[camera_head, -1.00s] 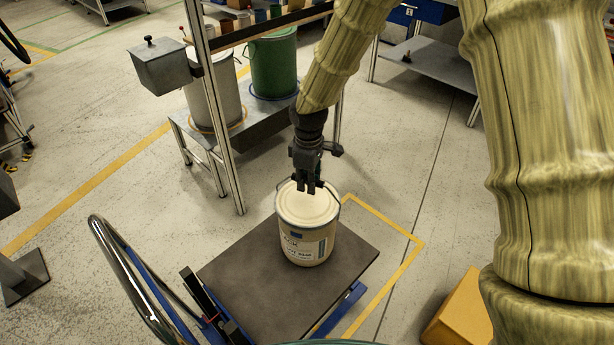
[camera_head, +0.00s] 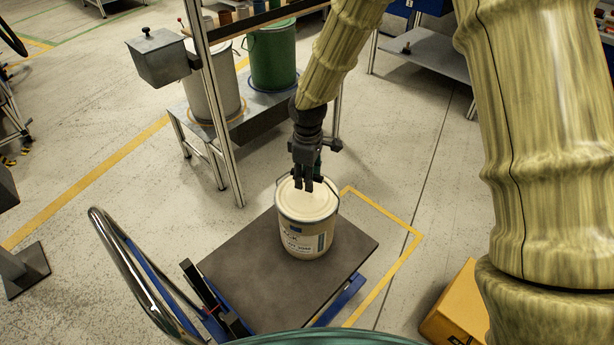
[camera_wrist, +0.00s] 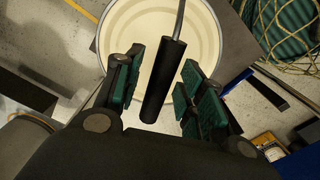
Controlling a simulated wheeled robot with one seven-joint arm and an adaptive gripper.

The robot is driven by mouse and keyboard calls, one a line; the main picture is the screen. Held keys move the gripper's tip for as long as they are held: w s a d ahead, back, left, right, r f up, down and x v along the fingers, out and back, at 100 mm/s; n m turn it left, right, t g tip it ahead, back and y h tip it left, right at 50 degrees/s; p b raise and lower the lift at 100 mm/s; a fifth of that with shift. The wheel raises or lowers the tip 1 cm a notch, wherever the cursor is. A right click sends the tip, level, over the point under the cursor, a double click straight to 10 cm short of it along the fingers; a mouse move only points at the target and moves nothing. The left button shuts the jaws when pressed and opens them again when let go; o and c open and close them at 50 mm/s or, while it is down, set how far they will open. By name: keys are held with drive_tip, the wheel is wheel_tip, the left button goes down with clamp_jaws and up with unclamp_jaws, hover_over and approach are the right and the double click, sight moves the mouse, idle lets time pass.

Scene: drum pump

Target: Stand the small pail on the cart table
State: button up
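The small pail (camera_head: 305,237), cream with a printed label and a pale lid, stands upright on the dark top of the cart table (camera_head: 240,278), towards its far right part. My gripper (camera_head: 308,184) points down just above the lid. In the wrist view the pail's lid (camera_wrist: 207,62) lies below the fingers. The black handle grip (camera_wrist: 165,82) of the pail lies between my green-padded fingers (camera_wrist: 164,90), with gaps visible on both sides. The fingers look open around it.
The cart has a curved metal push handle (camera_head: 125,265) at left. Behind it, a metal rack (camera_head: 262,120) holds a grey drum (camera_head: 212,95) and a green drum (camera_head: 272,60). A yellow box (camera_head: 458,305) is on the floor at right. Bare table top lies left of the pail.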

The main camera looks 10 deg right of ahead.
wheel_tip(320, 180, up, 12)
idle(0.6)
drive_tip(key=shift+a, duration=0.1)
